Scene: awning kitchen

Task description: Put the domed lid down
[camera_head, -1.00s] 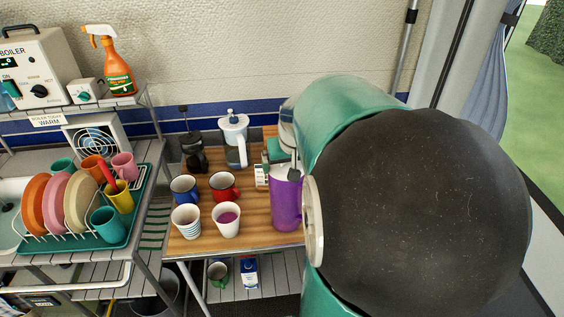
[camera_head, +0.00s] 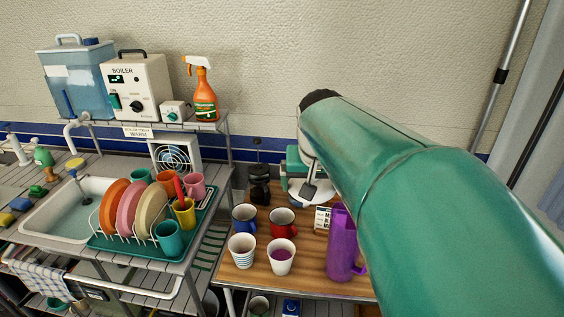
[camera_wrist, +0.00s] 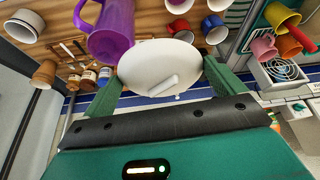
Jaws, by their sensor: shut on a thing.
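The domed lid appears in the wrist view as a pale, round white piece (camera_wrist: 150,60) with a small bar-like handle. It sits between the two green fingers of my gripper (camera_wrist: 163,82), which is shut on it. In the head view my green arm crosses the right side and hides much of the gripper, whose green parts (camera_head: 294,158) show above the back of the wooden table (camera_head: 250,278). I cannot tell how high the lid is above the table.
A purple jug (camera_head: 341,245) stands close to my arm, and it also shows in the wrist view (camera_wrist: 112,30). A blue mug (camera_head: 244,218), red mug (camera_head: 282,223), striped cup (camera_head: 242,249) and white cup (camera_head: 281,262) crowd the table. A dark press (camera_head: 259,185) stands behind them.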

